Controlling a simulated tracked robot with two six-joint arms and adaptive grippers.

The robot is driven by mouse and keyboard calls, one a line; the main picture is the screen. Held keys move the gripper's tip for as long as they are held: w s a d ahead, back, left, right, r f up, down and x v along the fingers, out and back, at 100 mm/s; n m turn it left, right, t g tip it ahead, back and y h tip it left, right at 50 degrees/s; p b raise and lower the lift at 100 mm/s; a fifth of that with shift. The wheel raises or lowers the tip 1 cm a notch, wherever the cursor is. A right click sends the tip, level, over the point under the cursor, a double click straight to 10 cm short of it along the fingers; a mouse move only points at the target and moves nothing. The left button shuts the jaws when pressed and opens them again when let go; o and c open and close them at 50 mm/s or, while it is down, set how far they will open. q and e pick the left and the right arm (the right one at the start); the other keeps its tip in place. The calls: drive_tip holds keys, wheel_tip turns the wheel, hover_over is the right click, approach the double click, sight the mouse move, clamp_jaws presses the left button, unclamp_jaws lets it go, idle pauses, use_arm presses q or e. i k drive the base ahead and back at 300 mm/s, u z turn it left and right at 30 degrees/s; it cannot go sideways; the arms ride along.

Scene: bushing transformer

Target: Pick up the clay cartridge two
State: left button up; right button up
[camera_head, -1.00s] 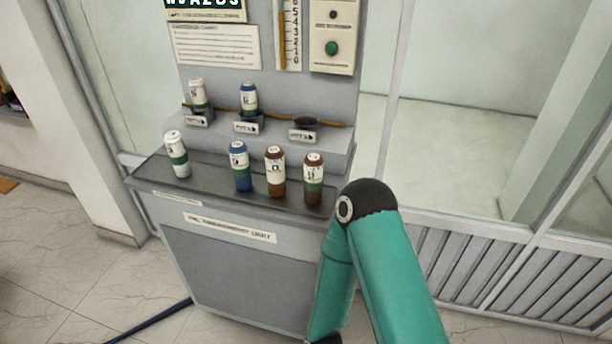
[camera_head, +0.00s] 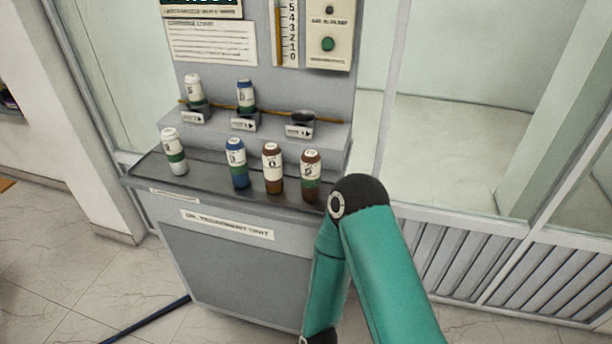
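Two brown-topped cartridges stand upright side by side on the dark shelf of the grey unit. One brown cartridge (camera_head: 272,168) has a white label and a brown base. The other brown cartridge (camera_head: 310,176), at the right, has a white label, a green band and a brown base. I cannot tell from the labels which is clay cartridge two. Neither of my grippers is in view. A teal arm of mine bends at a black joint just right of the shelf, with its lower end cut off by the bottom edge.
A white-and-green cartridge (camera_head: 173,152) and a blue cartridge (camera_head: 236,163) share the shelf (camera_head: 206,180). Behind, a white cartridge (camera_head: 194,92) and another blue one (camera_head: 246,96) sit in holders. The right holder (camera_head: 301,119) looks empty. A panel with a green button (camera_head: 327,44) is above.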

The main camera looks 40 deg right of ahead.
sight(311, 159)
drive_tip(key=u, duration=0.55)
drive_tip(key=k, duration=1.4)
drive_tip(key=z, duration=0.6)
drive_tip(key=i, duration=0.8)
drive_tip(key=z, duration=0.05)
